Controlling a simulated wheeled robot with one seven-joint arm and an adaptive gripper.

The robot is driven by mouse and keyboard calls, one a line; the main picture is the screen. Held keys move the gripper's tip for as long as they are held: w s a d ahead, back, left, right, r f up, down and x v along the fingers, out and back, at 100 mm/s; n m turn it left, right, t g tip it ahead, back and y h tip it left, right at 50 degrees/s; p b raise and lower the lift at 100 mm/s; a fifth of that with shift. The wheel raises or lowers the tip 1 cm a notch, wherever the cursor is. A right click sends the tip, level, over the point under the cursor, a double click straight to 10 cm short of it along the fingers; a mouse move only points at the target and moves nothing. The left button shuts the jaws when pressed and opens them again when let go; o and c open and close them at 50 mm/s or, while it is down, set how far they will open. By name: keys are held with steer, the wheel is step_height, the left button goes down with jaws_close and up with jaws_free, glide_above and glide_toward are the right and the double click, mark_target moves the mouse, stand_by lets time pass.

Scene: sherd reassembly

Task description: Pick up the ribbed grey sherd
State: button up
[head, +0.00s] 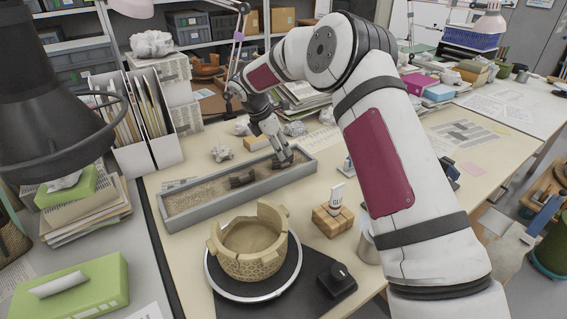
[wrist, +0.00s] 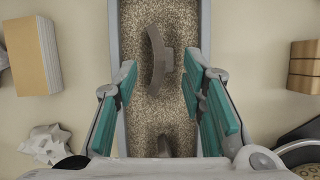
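A long grey tray (head: 300,172) filled with sand lies on the table. A dark grey-brown sherd (head: 243,179) lies on the sand in the head view. In the wrist view, a curved sherd (wrist: 157,60) with a short stub on its right side lies on the sand, ahead of and between my fingers. Ribs are not clear at this size. Part of another dark piece (wrist: 177,146) shows at the bottom, mostly hidden by my gripper. My gripper (head: 283,160) is over the tray's right half. Its teal-padded fingers are apart and empty in the wrist view (wrist: 163,72).
A tan pot (head: 250,268) with a broken, gapped rim stands on a round turntable (head: 286,291) in front of the tray. A wooden block (head: 333,221) with a white tube is to its right. Crumpled paper (head: 222,153) and a small box (head: 256,143) lie behind the tray.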

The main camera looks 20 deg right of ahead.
mark_target(284, 161)
steer(key=x, duration=0.3)
steer(key=shift+w+f, duration=0.1)
steer(key=shift+f, duration=0.15)
jaws_close()
steer(key=shift+r, duration=0.1)
